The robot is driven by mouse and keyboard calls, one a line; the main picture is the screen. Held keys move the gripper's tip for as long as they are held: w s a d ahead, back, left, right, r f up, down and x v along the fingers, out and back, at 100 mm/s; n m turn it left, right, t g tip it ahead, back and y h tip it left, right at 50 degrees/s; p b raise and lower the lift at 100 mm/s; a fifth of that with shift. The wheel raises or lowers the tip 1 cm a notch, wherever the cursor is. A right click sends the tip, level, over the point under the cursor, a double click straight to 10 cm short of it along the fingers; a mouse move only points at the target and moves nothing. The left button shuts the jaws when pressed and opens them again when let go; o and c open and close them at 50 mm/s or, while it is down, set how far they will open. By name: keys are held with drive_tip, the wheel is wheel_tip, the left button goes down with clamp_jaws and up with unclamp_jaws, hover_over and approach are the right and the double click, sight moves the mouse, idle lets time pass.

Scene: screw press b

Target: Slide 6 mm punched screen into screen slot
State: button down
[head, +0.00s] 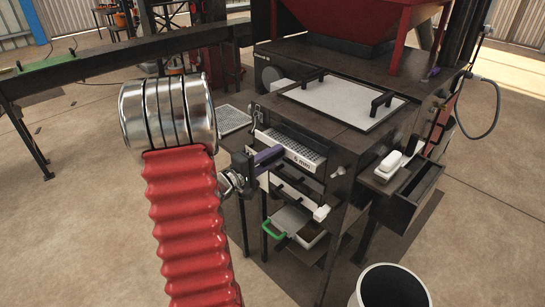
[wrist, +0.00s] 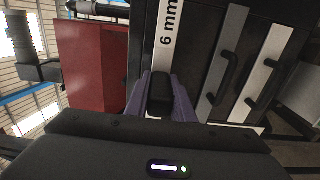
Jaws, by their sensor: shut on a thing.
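The 6 mm punched screen (head: 290,143) has a perforated top and a pale front edge marked "6 mm". It lies flat in the upper front opening of the dark press cabinet (head: 345,155), with its front part sticking out; its far end is hidden inside. My gripper (head: 268,156), with purple fingers, is at the screen's front. In the wrist view my gripper (wrist: 160,100) is shut on the screen's black handle (wrist: 160,88), and the labelled front (wrist: 167,28) runs beyond it.
Below are pale fronts with black handles (wrist: 225,76) and a green-handled tray (head: 290,220). A bucket (head: 390,287) stands at lower right. Another perforated panel (head: 233,119) lies left of the cabinet.

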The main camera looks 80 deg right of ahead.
sight(287, 148)
drive_tip(key=shift+x, duration=3)
idle(0.4)
drive_tip(key=c, duration=1.4)
unclamp_jaws()
drive_tip(key=shift+c, duration=0.2)
drive_tip(key=v, duration=1.4)
